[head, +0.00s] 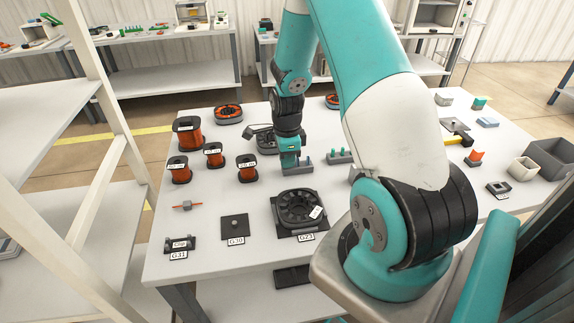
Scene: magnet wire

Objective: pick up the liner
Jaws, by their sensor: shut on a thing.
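My gripper (291,166) points down at the middle of the table, low over a small grey block (306,164) with short upright pieces in it. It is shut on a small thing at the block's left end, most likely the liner. The jaws and the block hide most of that thing, so its shape and whether it is clear of the block cannot be told. A similar block with green upright pieces (341,156) stands just to the right.
A black slotted ring on a fixture (298,209) labelled G23 lies in front of the gripper. Several copper wire spools (187,132) stand at left. Grey bins (553,157) stand at far right. My upper arm hides part of the table's right half.

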